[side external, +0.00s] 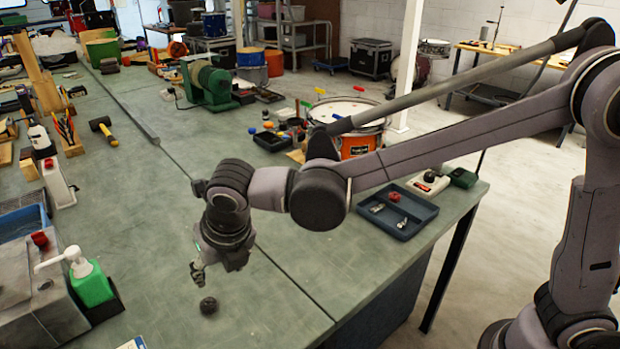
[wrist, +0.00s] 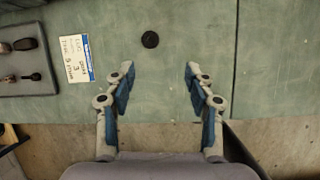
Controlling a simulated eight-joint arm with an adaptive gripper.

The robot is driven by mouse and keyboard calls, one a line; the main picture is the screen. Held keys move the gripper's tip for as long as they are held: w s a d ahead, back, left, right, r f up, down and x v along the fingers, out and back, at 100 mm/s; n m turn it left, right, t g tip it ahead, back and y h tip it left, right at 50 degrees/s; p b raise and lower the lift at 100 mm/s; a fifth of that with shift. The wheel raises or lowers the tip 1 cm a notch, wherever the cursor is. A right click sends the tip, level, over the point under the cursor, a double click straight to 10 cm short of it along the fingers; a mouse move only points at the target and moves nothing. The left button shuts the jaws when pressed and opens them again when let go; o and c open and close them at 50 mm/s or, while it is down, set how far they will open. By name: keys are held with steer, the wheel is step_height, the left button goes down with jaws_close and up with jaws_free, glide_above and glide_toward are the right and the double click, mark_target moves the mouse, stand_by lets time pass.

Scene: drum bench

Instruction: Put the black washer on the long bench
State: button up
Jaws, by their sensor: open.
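A black disc (wrist: 150,39), which looks like the black washer, lies flat on the green benchtop (wrist: 190,20) in the wrist view. It is ahead of my gripper (wrist: 156,72), roughly centred between the fingers and apart from them. The fingers are spread open with nothing between them. In the side external view, a small dark round thing (side external: 208,305) sits on the long green bench (side external: 140,215), just below my gripper (side external: 197,272); its details are too small to tell. My gripper points down above the bench.
A written card (wrist: 74,58) and a grey tray with dark-headed pieces (wrist: 20,88) lie left of the disc. A green pump bottle (side external: 90,283) stands at the left. A blue tray (side external: 418,210) lies right, beyond my arm. The bench around the disc is clear.

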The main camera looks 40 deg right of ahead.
steer(key=s+d+r+m+t, duration=0.1)
steer(key=s+d+r+m, duration=0.1)
steer(key=d+m, duration=0.75)
steer(key=s+d+r+m, duration=0.2)
steer(key=s+d+m, duration=0.1)
steer(key=d+m, duration=0.6)
steer(key=s+d+f+m+t, duration=0.1)
steer(key=s+d+m, duration=0.7)
steer(key=m, duration=0.8)
steer(key=d+f, duration=0.1)
steer(key=d, duration=0.2)
steer(key=shift+s+d+f+t, duration=0.15)
steer(key=shift+d+f+t, duration=0.15)
